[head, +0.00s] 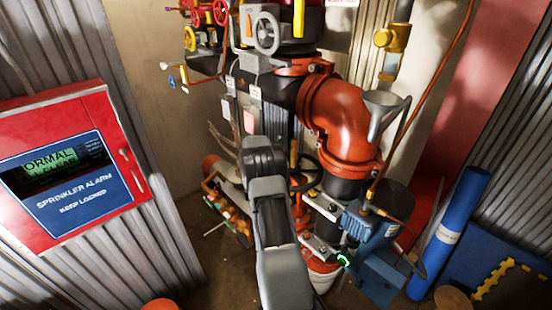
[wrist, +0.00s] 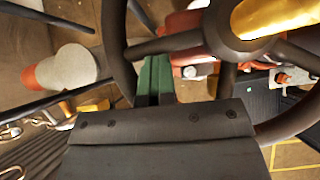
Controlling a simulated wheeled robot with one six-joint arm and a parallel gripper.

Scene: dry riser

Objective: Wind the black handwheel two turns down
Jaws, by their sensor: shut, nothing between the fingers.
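The black handwheel (head: 319,178) is in the middle of the head view, partly hidden behind my arm. In the wrist view the black handwheel (wrist: 168,44) fills the top, with its rim curving down on the left and the right and its spokes meeting at a hub. My gripper (wrist: 153,80) shows there with its green fingers shut and empty. The fingertips appear inside the rim, close to a spoke. I cannot tell whether they touch it. My arm hides the gripper in the head view.
A large red pipe elbow (head: 338,118) and a grey funnel (head: 382,108) stand right of my arm. A blue box-shaped unit (head: 372,228) is below them. A red sprinkler alarm box (head: 75,165) is on the left. Bare floor shows at lower left of my arm.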

